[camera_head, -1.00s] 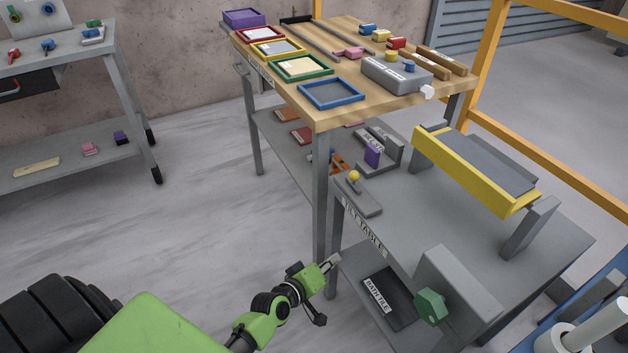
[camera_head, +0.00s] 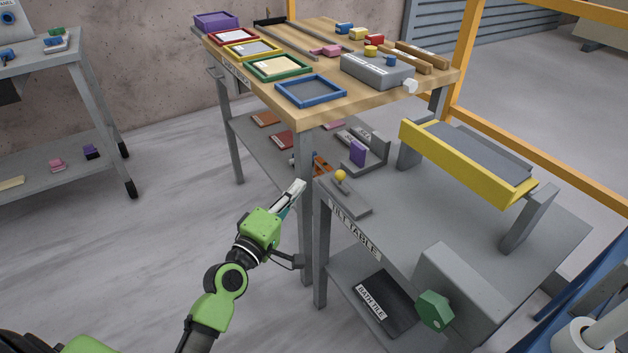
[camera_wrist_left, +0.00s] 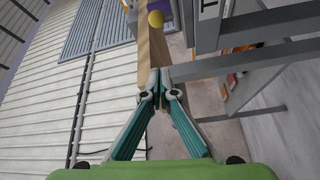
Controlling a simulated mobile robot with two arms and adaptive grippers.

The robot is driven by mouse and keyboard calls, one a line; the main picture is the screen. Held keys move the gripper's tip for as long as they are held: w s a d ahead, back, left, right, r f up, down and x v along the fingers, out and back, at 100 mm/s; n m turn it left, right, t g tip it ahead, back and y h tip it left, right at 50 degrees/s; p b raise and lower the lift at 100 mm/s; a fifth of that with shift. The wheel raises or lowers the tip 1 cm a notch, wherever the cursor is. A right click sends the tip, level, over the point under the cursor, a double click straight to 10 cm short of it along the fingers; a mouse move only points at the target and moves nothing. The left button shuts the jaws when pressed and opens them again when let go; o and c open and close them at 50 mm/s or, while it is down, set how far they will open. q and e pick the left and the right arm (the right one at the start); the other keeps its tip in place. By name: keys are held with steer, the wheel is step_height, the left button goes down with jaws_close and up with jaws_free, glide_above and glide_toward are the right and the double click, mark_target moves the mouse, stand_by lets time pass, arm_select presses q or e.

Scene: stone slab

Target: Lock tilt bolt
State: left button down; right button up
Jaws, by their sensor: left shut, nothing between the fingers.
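The tilt table (camera_head: 440,225) is a grey table at the right with a label on its front edge. A small yellow knob (camera_head: 341,176), which looks like the bolt's handle, stands on a grey plate (camera_head: 346,198) at the table's near left corner. My left gripper (camera_head: 299,185) is shut and empty, left of the knob and apart from it in the head view. My right gripper is not in view.
A yellow-fronted tilted panel (camera_head: 465,165) stands on the tilt table's far side. A green hexagonal knob (camera_head: 435,310) is on a grey box at the front. A wooden workbench (camera_head: 350,100) with coloured trays stands behind; its grey leg (camera_head: 305,235) is close to my left gripper.

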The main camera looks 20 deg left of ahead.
mark_target(340, 179)
arm_select(q)
steer(key=w+d, duration=0.1)
steer(key=w, duration=0.1)
steer(key=w+d, duration=0.2)
steer(key=w, duration=0.1)
steer(key=w+d, duration=0.1)
steer(key=w, duration=0.1)
steer(key=shift+w+d, duration=0.3)
steer(key=shift+w, duration=0.05)
steer(key=shift+d+f, duration=0.1)
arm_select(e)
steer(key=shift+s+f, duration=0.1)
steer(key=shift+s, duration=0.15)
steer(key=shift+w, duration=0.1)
